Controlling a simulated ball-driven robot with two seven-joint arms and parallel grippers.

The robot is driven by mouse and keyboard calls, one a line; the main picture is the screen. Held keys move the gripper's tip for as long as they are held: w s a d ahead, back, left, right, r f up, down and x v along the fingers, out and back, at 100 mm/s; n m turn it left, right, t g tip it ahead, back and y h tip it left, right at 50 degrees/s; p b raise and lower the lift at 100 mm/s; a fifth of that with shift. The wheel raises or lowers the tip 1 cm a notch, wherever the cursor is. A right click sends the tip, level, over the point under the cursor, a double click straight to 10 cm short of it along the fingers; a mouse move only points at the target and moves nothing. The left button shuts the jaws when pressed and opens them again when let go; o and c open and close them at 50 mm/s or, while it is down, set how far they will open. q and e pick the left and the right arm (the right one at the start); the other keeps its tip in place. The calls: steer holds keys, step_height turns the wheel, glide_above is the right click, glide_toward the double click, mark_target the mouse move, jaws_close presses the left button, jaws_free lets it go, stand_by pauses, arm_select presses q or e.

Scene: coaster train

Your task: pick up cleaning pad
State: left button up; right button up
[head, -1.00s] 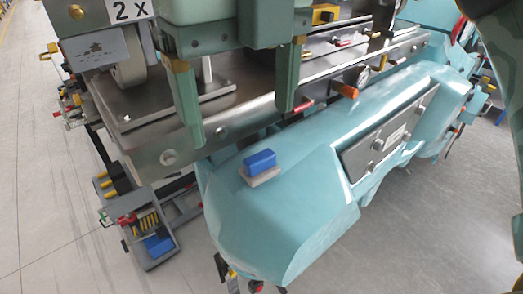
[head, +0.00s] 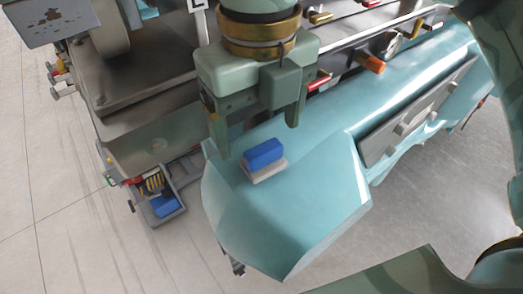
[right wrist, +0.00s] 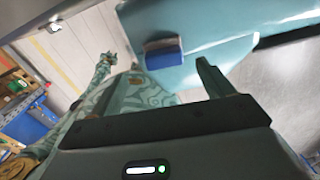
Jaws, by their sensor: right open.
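The cleaning pad (head: 265,160) is a small block with a blue top and a pale grey base. It lies on the sloping end of a teal, smooth-topped body (head: 290,215). My right gripper (head: 258,140) is open, its two fingers pointing down just behind and above the pad, with nothing between them. In the right wrist view, the blue pad (right wrist: 163,55) sits beyond the open fingers of the right gripper (right wrist: 168,80), apart from them. My left gripper is not in view.
A grey metal bench or frame (head: 150,140) stands left of and behind the teal body, with red and orange handles (head: 370,63) along it. A low tray (head: 160,205) with a blue item is near the floor. Open floor (head: 60,230) lies at left.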

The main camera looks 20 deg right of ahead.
mark_target(264, 150)
steer(key=f, duration=0.1)
steer(key=f+p, duration=0.1)
steer(key=shift+s+d+f+p, duration=0.1)
steer(key=shift+d+f+p, duration=0.2)
steer(key=shift+f, duration=0.1)
step_height(264, 150, down, 2)
steer(key=shift+f, duration=0.45)
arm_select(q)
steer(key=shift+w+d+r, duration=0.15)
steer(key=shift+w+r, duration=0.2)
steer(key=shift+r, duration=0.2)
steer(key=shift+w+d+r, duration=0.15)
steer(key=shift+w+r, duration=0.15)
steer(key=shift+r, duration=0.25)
arm_select(e)
steer(key=c, duration=1.1)
